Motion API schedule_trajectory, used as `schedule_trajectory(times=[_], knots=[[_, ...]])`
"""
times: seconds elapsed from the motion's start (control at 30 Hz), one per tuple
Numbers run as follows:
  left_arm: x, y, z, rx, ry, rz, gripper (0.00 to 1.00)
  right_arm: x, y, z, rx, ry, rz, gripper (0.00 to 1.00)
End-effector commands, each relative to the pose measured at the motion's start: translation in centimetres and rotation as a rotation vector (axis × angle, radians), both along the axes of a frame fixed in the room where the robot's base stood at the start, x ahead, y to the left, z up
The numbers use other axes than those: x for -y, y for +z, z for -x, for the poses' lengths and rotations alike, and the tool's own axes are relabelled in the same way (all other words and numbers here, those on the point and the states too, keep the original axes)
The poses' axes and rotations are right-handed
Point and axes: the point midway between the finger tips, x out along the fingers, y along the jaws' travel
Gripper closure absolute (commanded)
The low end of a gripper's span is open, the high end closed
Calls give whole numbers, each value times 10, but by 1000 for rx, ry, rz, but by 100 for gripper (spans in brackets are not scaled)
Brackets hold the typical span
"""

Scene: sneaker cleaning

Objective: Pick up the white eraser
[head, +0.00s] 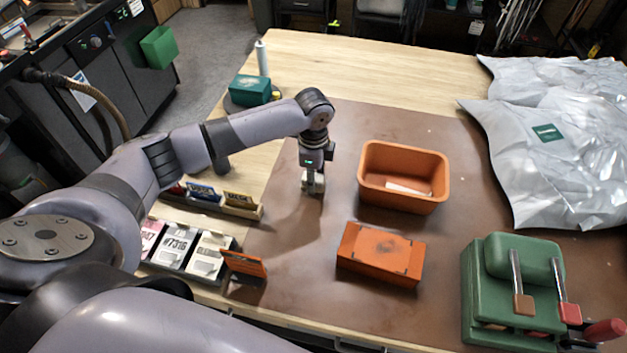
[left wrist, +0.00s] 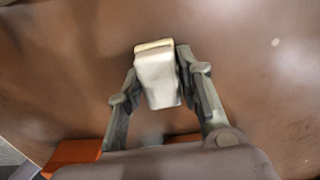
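The white eraser (left wrist: 158,78) is a pale block with a yellowish end, seen in the left wrist view between the two fingers of my left gripper (left wrist: 160,75). The fingers press on its two sides. In the head view my left gripper (head: 313,184) points down over the brown mat, left of the orange bin, and a bit of white shows between its fingers. Whether the eraser touches the mat is hard to tell. My right gripper is not in view.
The orange bin (head: 365,187) holds a flat white piece. An orange box (head: 381,254) lies in front of it. Card trays (head: 190,250) line the left edge. The brown mat (head: 300,240) is clear around my gripper.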

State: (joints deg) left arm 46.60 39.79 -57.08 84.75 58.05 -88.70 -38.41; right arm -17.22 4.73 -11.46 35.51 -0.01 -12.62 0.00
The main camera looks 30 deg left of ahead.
Motion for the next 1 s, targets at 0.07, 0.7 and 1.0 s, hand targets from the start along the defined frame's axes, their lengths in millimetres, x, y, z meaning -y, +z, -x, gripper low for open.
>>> schedule_trajectory(times=[0.07, 0.7, 1.0], knots=[[0, 0, 0, 0, 0, 0, 76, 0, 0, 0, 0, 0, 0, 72], [0, 5, -1, 1, 0, 1, 95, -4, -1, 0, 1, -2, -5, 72], [0, 46, -2, 6, 0, 2, 95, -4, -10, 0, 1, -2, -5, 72]])
